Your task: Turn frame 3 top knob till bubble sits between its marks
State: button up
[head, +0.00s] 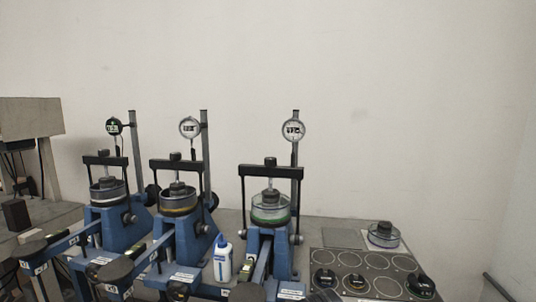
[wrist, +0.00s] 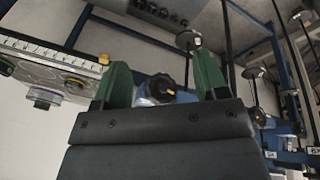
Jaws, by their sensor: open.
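Three blue lever frames stand in a row in the head view. Their numbers are too small to read; the rightmost (head: 263,250) is third from the left. A black knob (head: 270,162) tops its dark crossbar, above a clear round cell (head: 270,208). A small yellowish piece, perhaps a level, shows on its lever (head: 262,265); no bubble or marks can be made out. In the wrist view my gripper (wrist: 162,76) is open, with two green fingers apart. A dark knob with a yellow mark (wrist: 161,87) shows between them, without clear contact. I cannot tell which frame it belongs to.
Dial gauges stand on posts, the right one (head: 293,130) above the third frame. A white bottle with a blue cap (head: 222,258) stands between the frames. A grey plate with round recesses (head: 366,272) is at right, with a spare cell (head: 383,235) behind it.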

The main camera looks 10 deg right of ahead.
jog(key=w+d+r+n+t+h+p, duration=0.1)
jog(key=w+d+r+n+h+p, duration=0.2)
jog(key=w+r+n, duration=0.4)
jog(key=n+t+h+p, duration=0.4)
jog(key=n+t+p, duration=0.7)
jog(key=n, duration=1)
send_near(269, 159)
jog(key=shift+t, duration=0.4)
jog(key=x, duration=0.3)
jog(key=p+x, duration=0.1)
jog(key=x, duration=0.2)
jog(key=p+x, duration=0.1)
jog(key=x, duration=0.2)
jog(key=shift+w+d+f, duration=0.25)
jog(key=shift+w+d, duration=0.05)
jog(key=shift+p+x, duration=0.4)
jog(key=shift+x, duration=0.4)
jog(key=shift+f, duration=0.1)
jog(key=shift+c, duration=0.2)
